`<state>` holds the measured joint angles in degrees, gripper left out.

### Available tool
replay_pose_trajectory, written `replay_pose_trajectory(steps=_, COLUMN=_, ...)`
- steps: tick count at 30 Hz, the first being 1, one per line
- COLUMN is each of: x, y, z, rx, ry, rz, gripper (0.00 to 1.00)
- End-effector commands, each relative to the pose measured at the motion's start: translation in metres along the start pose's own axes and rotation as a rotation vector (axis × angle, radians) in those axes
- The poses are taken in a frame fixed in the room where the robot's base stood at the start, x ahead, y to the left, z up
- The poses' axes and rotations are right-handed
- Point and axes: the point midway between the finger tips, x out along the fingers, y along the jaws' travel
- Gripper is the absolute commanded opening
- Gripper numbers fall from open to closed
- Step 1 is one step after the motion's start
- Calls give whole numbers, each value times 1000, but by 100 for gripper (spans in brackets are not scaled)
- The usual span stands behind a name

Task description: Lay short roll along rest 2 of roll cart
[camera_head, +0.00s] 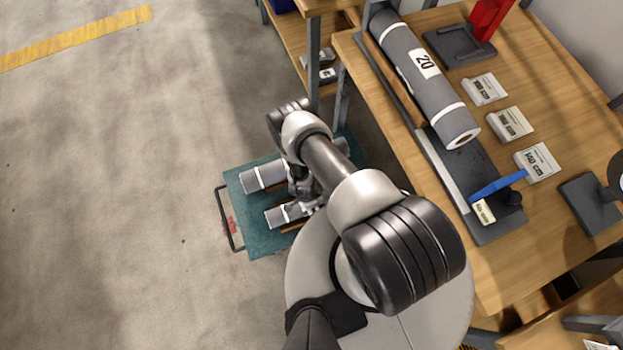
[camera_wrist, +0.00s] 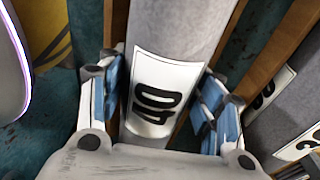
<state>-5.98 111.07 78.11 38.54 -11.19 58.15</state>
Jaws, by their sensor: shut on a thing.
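A grey short roll with a white label reading 40 (camera_wrist: 178,35) lies between my fingers in the wrist view. My gripper (camera_wrist: 160,88) is shut on it, with blue pads on both sides. In the head view this appears to be the roll (camera_head: 284,215) nearer my base, low over the teal roll cart (camera_head: 262,238); my gripper there is partly hidden by my arm. Wooden rest strips (camera_wrist: 222,62) run beside the roll in the wrist view. Whether the roll touches its rest cannot be told.
Another grey roll (camera_head: 264,177) lies on the cart, beside the held one; its label shows at the right in the wrist view (camera_wrist: 268,97). A wooden bench (camera_head: 540,235) at right bears a long roll marked 20 (camera_head: 412,65). The floor (camera_head: 110,170) to the left is clear.

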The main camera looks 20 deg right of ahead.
Motion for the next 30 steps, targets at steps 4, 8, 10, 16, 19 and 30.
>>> replay_pose_trajectory(steps=4, x=6, y=8, z=1, rx=-5, ry=-1, rz=11, gripper=63)
replay_pose_trajectory(steps=8, x=5, y=8, z=1, rx=-4, ry=-1, rz=12, gripper=72)
replay_pose_trajectory(steps=10, x=5, y=8, z=1, rx=-4, ry=-1, rz=12, gripper=76)
replay_pose_trajectory(steps=16, x=4, y=6, z=0, rx=-4, ry=-1, rz=9, gripper=84)
replay_pose_trajectory(steps=19, x=4, y=6, z=0, rx=-4, ry=-1, rz=8, gripper=84)
replay_pose_trajectory(steps=30, x=-5, y=3, z=0, rx=-4, ry=0, rz=6, gripper=84)
